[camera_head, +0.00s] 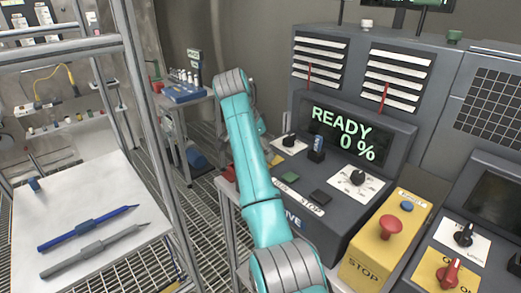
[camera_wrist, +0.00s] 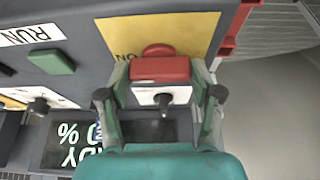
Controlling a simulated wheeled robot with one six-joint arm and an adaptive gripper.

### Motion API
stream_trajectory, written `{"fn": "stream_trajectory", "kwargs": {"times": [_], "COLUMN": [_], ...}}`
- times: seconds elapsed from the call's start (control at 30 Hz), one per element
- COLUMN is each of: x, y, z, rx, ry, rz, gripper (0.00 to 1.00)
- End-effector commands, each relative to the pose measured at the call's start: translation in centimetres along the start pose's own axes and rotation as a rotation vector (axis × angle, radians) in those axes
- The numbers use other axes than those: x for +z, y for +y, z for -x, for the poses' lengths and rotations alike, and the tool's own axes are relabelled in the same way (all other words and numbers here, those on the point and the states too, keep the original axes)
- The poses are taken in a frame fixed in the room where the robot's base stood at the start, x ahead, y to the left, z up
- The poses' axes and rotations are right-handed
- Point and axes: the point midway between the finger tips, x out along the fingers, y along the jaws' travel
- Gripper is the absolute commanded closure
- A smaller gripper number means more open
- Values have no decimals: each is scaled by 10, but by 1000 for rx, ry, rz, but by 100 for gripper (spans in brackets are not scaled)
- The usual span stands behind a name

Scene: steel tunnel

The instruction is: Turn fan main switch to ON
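In the wrist view, a red switch handle (camera_wrist: 160,69) sits on a yellow plate (camera_wrist: 185,30) with the upside-down word "ON" at its left. My gripper (camera_wrist: 162,78) has one finger on each side of the red handle. The fingers look spread, with the handle between them; whether either touches it is unclear. In the head view, my teal arm reaches over the left part of the console (camera_head: 312,228), hiding this switch and most of my gripper.
The console display (camera_head: 342,135) reads "READY 0 %". A black knob on a white plate (camera_wrist: 163,97) lies close to the fingers. A green button (camera_wrist: 50,61) is beside "RUN". A red stop button (camera_head: 390,227) and another red switch (camera_head: 450,272) are at right.

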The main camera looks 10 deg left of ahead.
Motion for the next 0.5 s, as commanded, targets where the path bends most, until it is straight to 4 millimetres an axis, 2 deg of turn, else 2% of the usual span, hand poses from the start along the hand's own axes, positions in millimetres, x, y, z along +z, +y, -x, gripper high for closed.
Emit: {"fn": "stream_trajectory", "kwargs": {"times": [0.03,0.1,0.5], "x": [1,1,0], "y": [0,0,0], "z": [0,0,0], "rx": [1,0,-1], "ry": [-1,-1,0], "rz": [0,1,1], "gripper": [23,10,10]}}
